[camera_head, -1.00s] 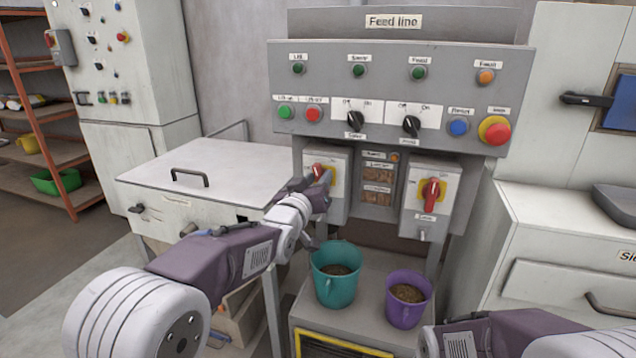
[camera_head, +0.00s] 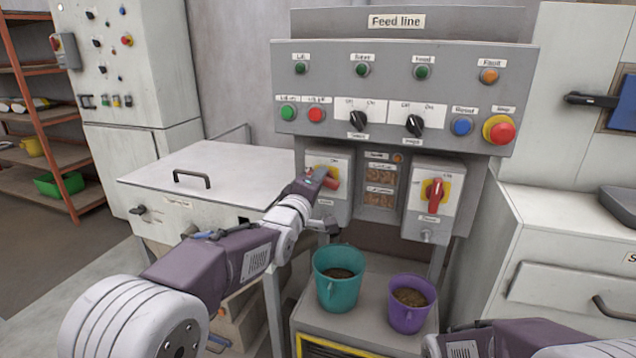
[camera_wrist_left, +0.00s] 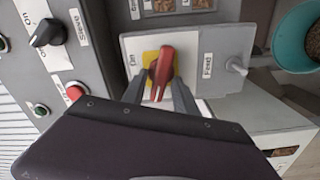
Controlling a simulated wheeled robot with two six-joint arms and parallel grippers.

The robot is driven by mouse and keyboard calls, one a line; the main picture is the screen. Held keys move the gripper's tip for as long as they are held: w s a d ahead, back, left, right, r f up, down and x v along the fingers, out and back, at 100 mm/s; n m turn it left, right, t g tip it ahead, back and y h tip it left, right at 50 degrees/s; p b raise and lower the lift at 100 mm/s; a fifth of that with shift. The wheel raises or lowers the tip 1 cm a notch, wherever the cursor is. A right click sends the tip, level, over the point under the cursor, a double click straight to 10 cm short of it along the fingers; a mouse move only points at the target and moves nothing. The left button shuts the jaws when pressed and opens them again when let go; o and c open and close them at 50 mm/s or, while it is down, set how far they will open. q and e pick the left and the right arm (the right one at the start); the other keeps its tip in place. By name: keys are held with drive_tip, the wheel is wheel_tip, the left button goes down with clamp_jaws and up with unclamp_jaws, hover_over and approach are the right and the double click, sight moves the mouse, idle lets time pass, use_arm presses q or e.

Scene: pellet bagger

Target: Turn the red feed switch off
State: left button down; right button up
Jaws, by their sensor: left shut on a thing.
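The red feed switch (camera_head: 328,180) is a red handle on a yellow plate, on the left grey switch box below the Feed line panel. My left gripper (camera_head: 318,177) is at it and hides part of it in the head view. In the left wrist view my left gripper (camera_wrist_left: 160,97) is shut on the red handle (camera_wrist_left: 163,68), one finger on each side. The box there carries a "Feed" label and an "On" mark. The handle lies roughly crosswise to the direction of "On". Any "Off" mark is hidden. My right gripper is out of view.
A similar box to the right has an upright red handle (camera_head: 434,195). Above are the panel's black selectors (camera_head: 415,125) and a red stop button (camera_head: 499,129). A teal bucket (camera_head: 338,290) and a purple bucket (camera_head: 410,318) stand below.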

use_arm(q)
drive_tip(key=shift+f+n, duration=0.2)
drive_tip(key=shift+n, duration=1.8)
drive_tip(key=c, duration=1.3)
unclamp_jaws()
drive_tip(key=v, duration=0.9)
